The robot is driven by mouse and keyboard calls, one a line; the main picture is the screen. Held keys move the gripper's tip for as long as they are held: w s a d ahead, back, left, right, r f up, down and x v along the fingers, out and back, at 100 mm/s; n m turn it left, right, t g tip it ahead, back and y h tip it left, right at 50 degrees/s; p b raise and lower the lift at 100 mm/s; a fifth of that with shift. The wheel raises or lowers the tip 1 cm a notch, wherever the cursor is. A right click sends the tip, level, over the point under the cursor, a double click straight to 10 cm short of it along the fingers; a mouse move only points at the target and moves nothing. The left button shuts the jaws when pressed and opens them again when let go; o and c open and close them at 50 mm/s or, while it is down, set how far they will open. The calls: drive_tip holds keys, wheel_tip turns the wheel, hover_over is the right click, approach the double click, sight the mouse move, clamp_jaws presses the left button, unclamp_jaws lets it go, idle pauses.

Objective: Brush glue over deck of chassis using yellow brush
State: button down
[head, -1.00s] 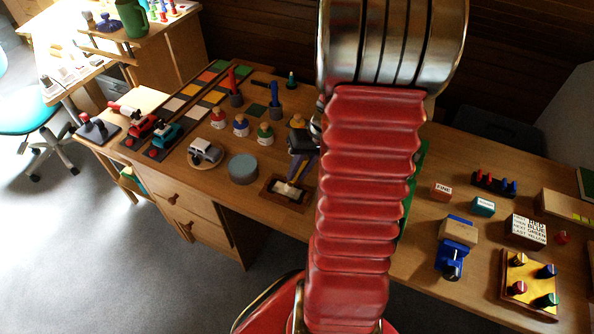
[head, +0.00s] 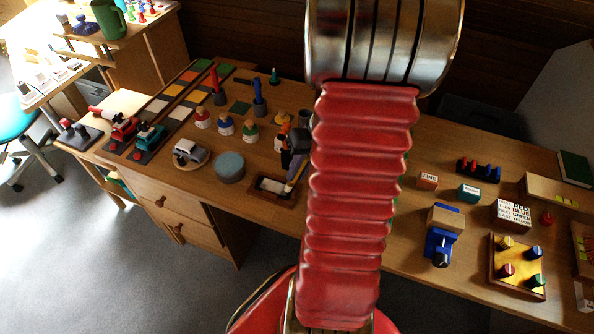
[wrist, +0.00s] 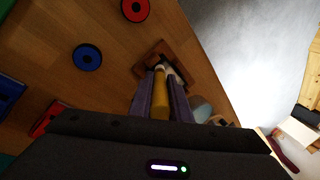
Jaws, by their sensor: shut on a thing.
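My gripper (wrist: 160,100) is shut on the yellow brush (wrist: 160,92), whose handle lies between the two purple-grey fingers in the wrist view. The brush's pale tip is at a brown wooden tray (wrist: 151,54); whether it touches the white content is unclear. In the head view my gripper (head: 296,170) is beside the tray (head: 258,191), which has a white middle, and is partly hidden by my arm. A small grey vehicle (head: 188,150) sits on a round wooden disc left of the tray. I cannot tell whether it is the chassis.
A grey-blue cylinder (head: 230,167) stands just left of the tray. Several small jars (head: 226,126) are behind it. Right of my arm are a wooden block (head: 446,217) at a blue clamp (head: 439,246) and a peg board (head: 518,265). My red arm hides the middle of the bench.

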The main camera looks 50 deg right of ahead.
drive_tip(key=shift+w, duration=0.15)
drive_tip(key=shift+w+a, duration=0.35)
drive_tip(key=shift+w, duration=0.55)
drive_tip(key=shift+w+a, duration=0.3)
drive_tip(key=shift+w, duration=0.6)
drive_tip(key=shift+w+a+f, duration=0.1)
drive_tip(key=shift+w+a, duration=0.15)
drive_tip(key=shift+w, duration=0.35)
drive_tip(key=shift+w+a, duration=0.25)
drive_tip(key=shift+w, duration=0.4)
drive_tip(key=shift+w+a+f, duration=0.1)
drive_tip(key=shift+w+a, duration=0.15)
drive_tip(key=shift+w, duration=0.35)
drive_tip(key=shift+s+d+r, duration=0.1)
drive_tip(key=shift+s+d, duration=0.15)
drive_tip(key=shift+s, duration=0.4)
drive_tip(key=shift+s+d, duration=0.2)
drive_tip(key=shift+s, duration=0.4)
drive_tip(key=shift+s+d+r, duration=0.1)
drive_tip(key=shift+s+d, duration=0.15)
drive_tip(key=shift+s, duration=0.4)
drive_tip(key=shift+s, duration=0.1)
